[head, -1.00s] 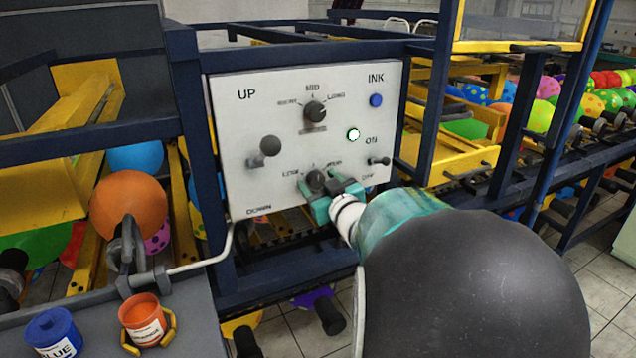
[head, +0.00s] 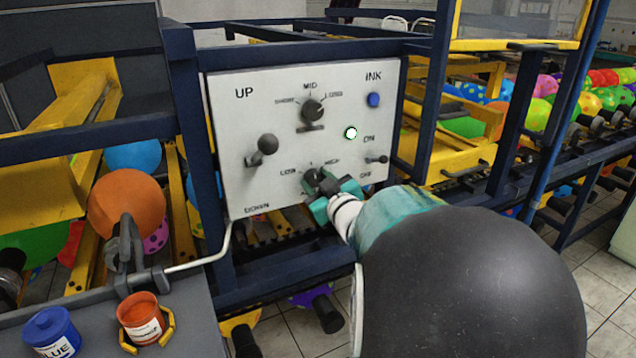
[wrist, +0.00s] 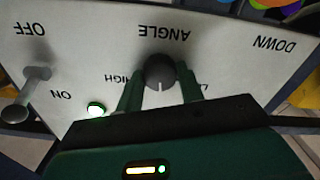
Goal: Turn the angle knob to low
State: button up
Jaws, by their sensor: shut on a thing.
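The angle knob (head: 314,177) is a dark round dial low on the white control panel (head: 235,110), between the LOW and HIGH labels. In the wrist view the knob (wrist: 160,69) shows upside down under the word ANGLE, its pale pointer line midway between HIGH and the partly hidden LOW. My gripper (head: 321,188) has its teal fingers at the knob. In the wrist view the gripper (wrist: 160,82) is shut on the knob, one green finger on each side. The fingers hide part of the labels.
The panel also has a MID dial (head: 313,109), an UP/DOWN lever (head: 266,145), a blue INK button (head: 374,99), a lit green button (head: 351,133) and an ON/OFF switch (head: 377,159). Dark blue frame posts flank the panel. Blue (head: 50,333) and orange (head: 144,317) ink cups stand at the lower left.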

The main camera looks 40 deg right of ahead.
jog(key=n, duration=0.5)
jog(key=shift+w, duration=0.1)
jog(key=n, duration=0.5)
jog(key=shift+n, duration=0.3)
jog(key=o, duration=1)
jog(key=shift+d+f, duration=0.1)
jog(key=shift+s, duration=0.2)
